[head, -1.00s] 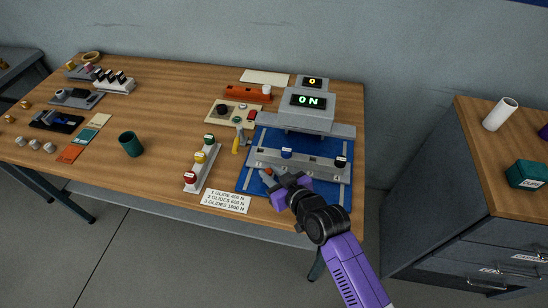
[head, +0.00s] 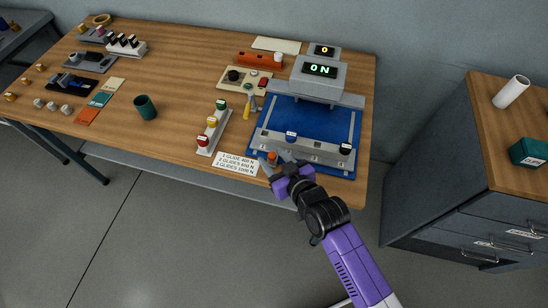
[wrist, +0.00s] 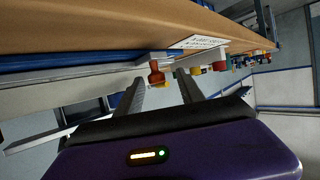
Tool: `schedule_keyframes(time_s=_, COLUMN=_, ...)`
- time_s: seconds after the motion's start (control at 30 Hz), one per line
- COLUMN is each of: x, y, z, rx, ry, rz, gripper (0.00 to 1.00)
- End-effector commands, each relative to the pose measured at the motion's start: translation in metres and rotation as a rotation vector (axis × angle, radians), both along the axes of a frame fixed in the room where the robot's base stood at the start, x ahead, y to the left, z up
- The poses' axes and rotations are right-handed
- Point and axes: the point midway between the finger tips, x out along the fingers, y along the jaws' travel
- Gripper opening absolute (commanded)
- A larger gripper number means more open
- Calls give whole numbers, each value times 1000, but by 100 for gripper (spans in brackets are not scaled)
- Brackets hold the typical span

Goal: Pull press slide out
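The press (head: 318,85) stands on a blue base plate (head: 318,117) at the table's right end. Its grey slide bar (head: 318,150) lies at the front edge of the plate, carrying a blue-topped knob (head: 291,137), a black knob (head: 345,149) and an orange-red knob (head: 272,156) at its left end. My gripper (head: 277,170) is at that left end, just in front of the orange-red knob. In the wrist view the two fingers (wrist: 160,88) are spread, with the orange-red knob (wrist: 156,74) showing between their tips and visible gaps on both sides.
A label card (head: 236,164) and a rail with red, yellow and green knobs (head: 212,128) lie left of the slide. A yellow-handled tool (head: 248,106) lies beside the plate. A grey drawer cabinet (head: 440,160) stands to the right, across a floor gap.

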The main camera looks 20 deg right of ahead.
Motion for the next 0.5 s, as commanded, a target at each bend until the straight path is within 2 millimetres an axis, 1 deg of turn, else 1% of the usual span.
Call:
schedule_keyframes(time_s=0.13, x=-1, y=-1, z=1, rx=0, ry=-1, rz=-1, gripper=45)
schedule_keyframes(time_s=0.23, x=-9, y=-2, z=3, rx=0, ry=0, rz=-1, gripper=45)
schedule_keyframes(time_s=0.5, x=-48, y=-8, z=18, rx=-1, ry=1, rz=-1, gripper=45)
